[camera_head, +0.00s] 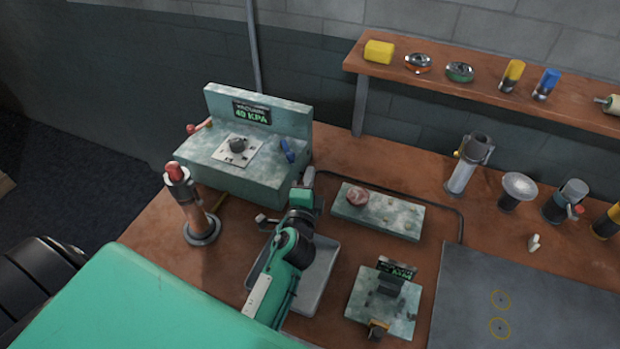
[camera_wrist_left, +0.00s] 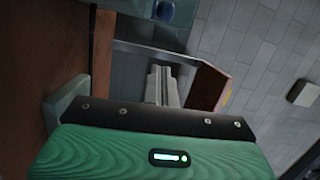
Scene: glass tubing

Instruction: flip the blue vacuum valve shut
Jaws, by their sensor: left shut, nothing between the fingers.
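The vacuum unit (camera_head: 225,176) is a worn pale-green stepped block at the back left of the bench. Its small display (camera_head: 252,113) appears to read 40 kPa. The blue valve lever (camera_head: 287,150) stands tilted at the right end of its top, beside a white plate with a dark knob (camera_head: 238,145). My left gripper (camera_head: 308,177) is shut and empty, in front of and to the right of the lever, apart from it. Its closed fingers also show in the left wrist view (camera_wrist_left: 162,86). I cannot tell whether the blue patch at that view's top edge is the lever. My right gripper is out of view.
A red-topped metal post (camera_head: 197,215) stands left of the unit. A grey tray (camera_head: 318,272) lies under my left arm. A pale block (camera_head: 378,212) and a small stand (camera_head: 385,300) are to the right. A shelf (camera_head: 490,95) holds several small items.

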